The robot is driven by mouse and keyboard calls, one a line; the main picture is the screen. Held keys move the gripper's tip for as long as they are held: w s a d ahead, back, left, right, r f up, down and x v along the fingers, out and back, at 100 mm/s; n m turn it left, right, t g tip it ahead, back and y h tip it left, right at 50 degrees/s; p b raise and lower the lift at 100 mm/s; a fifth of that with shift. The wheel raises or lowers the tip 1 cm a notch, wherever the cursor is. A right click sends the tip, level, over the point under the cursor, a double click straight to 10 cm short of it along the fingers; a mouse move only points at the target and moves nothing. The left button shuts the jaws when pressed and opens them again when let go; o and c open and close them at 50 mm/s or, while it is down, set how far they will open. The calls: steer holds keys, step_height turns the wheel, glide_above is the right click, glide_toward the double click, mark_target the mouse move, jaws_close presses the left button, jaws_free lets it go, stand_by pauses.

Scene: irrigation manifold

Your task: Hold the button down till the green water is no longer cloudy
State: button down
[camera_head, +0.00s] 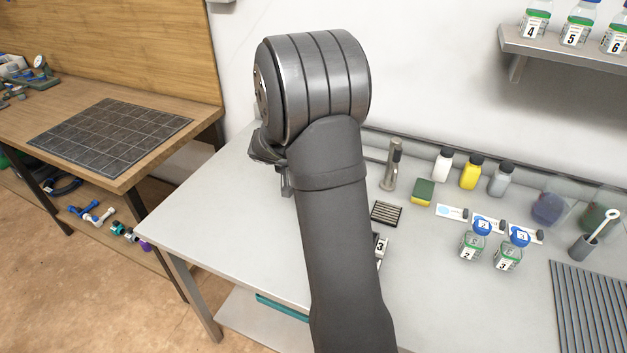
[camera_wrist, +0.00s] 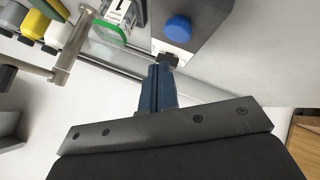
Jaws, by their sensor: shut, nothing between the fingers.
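In the wrist view a round blue button (camera_wrist: 178,29) sits on a grey box (camera_wrist: 208,22). My gripper (camera_wrist: 160,70) is shut and empty. Its blue fingers point toward the box, just below the button in the picture, and do not cover it. I cannot tell whether the fingertips touch the box. Left of the box is a clear container (camera_wrist: 125,12) with a label and a green part (camera_wrist: 106,32). It is cut off by the frame edge, so how cloudy the green is cannot be told. In the head view my arm hides the box and button.
A metal tap (camera_wrist: 75,45) stands left of my fingers. In the head view, capped bottles (camera_head: 471,172), a sponge (camera_head: 422,192) and two small labelled bottles (camera_head: 473,246) (camera_head: 512,250) stand right of my arm. The bench's left part (camera_head: 215,210) is clear.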

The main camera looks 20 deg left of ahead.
steer(key=shift+f, duration=1)
stand_by(1.3)
steer(key=shift+f, duration=0.4)
steer(key=shift+f, duration=0.55)
stand_by(0.6)
stand_by(2.1)
steer(key=shift+r, duration=1)
steer(key=shift+r, duration=2.5)
steer(key=shift+f, duration=0.1)
